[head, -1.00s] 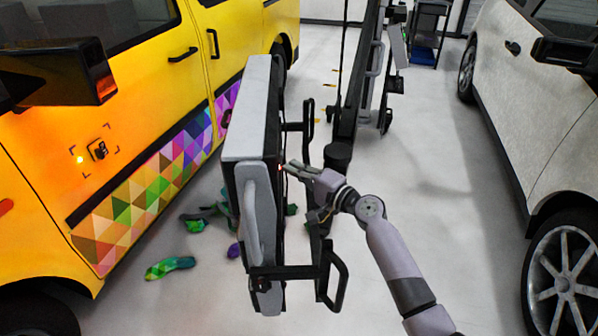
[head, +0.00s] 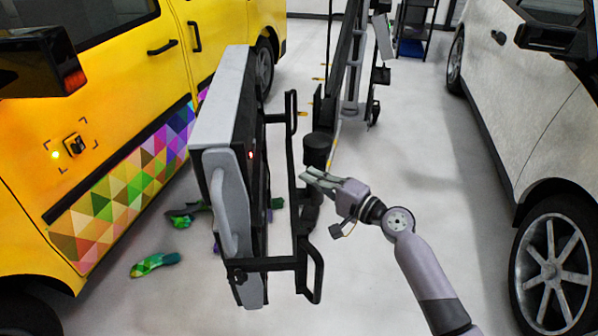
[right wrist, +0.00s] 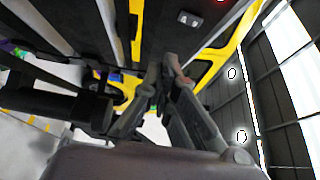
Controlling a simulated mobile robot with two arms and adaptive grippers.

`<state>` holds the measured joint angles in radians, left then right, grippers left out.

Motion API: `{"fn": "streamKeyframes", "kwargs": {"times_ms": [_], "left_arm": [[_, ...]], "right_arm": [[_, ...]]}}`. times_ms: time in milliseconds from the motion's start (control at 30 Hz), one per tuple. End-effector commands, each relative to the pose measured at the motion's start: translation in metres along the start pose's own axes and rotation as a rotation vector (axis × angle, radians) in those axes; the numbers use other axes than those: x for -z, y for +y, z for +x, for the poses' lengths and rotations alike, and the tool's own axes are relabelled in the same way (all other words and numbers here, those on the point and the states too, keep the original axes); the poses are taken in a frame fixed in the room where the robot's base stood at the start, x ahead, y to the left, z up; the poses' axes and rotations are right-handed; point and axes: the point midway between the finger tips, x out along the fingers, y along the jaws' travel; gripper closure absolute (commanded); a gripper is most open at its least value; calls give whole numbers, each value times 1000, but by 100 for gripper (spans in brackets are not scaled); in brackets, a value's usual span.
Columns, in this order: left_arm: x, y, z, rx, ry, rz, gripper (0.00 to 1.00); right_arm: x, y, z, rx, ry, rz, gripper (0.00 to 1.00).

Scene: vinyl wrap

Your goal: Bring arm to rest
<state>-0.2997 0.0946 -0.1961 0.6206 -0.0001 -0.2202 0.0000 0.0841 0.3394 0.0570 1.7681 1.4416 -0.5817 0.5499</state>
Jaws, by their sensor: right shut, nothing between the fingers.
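My right gripper (head: 306,176) is shut and empty. It sits just right of the black frame of a tall grey and black unit (head: 225,110) in the head view, with its fingers pointing left toward that frame. I cannot tell whether the fingertips touch it. In the right wrist view the closed fingers (right wrist: 165,72) point up toward the unit's dark side. My right arm comes in from the lower right. My left gripper is not in view.
A yellow van (head: 120,165) with a colourful triangle wrap stands at the left. A white van (head: 545,110) stands at the right. Crumpled vinyl scraps (head: 155,264) lie on the floor by the yellow van. The floor (head: 430,150) before the white van is clear.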

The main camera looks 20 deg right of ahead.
Motion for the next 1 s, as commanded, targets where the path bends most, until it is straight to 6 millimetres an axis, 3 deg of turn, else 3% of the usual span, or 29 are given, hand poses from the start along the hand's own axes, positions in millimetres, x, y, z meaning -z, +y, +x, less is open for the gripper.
{"fn": "streamKeyframes", "kwargs": {"times_ms": [133,400,700,767,867,1000], "left_arm": [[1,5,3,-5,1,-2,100],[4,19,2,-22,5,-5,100],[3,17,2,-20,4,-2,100],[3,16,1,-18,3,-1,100],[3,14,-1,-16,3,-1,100],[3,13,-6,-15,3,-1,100]], "right_arm": [[-1,1,-10,0,-1,0,100],[-1,1,-12,0,-1,0,100],[0,7,-11,-12,4,-3,100],[2,20,-11,-38,16,-11,100],[8,64,-14,-125,51,-44,100],[11,155,-30,-315,97,-130,100]]}}
